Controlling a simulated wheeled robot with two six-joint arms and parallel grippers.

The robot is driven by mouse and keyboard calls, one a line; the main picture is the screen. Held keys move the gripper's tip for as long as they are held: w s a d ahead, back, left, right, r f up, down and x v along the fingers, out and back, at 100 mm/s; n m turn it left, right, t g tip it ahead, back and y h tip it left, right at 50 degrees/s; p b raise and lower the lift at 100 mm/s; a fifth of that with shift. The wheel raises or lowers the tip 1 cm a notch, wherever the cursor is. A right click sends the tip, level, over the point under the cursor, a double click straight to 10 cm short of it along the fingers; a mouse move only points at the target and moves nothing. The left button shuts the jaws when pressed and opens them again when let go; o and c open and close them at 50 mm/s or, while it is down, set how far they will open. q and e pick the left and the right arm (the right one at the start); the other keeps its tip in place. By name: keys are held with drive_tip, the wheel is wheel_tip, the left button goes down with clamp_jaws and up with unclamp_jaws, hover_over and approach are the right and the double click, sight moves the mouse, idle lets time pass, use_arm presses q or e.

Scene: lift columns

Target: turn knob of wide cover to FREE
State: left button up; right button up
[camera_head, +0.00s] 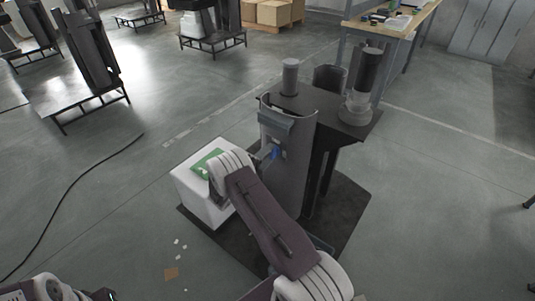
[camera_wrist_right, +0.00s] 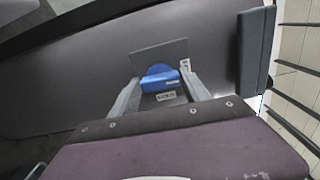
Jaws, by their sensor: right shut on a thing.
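The wide cover (camera_head: 296,160) is a tall dark grey curved panel on the front of the lift column in the head view; its dark face (camera_wrist_right: 75,72) fills much of the right wrist view. Its blue knob (camera_head: 275,153) shows small beside my right gripper (camera_head: 270,152). In the right wrist view the blue knob (camera_wrist_right: 160,81) sits before a grey square plate (camera_wrist_right: 160,53), its bar lying roughly crosswise. My right gripper (camera_wrist_right: 160,88) has a finger on each side of the knob and is shut on it. A small label below the knob is too small to read surely.
A white box (camera_head: 195,203) with a green top patch stands left of the column, close to my right arm. A dark cylinder (camera_head: 368,70) stands on the column's top plate. A workbench (camera_head: 390,25) is behind. A black cable (camera_head: 75,200) lies on open floor at left.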

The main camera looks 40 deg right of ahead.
drive_tip(key=shift+n, duration=0.3)
idle(0.4)
drive_tip(key=o, duration=1.4)
drive_tip(key=p+v, duration=0.1)
drive_tip(key=v, duration=0.8)
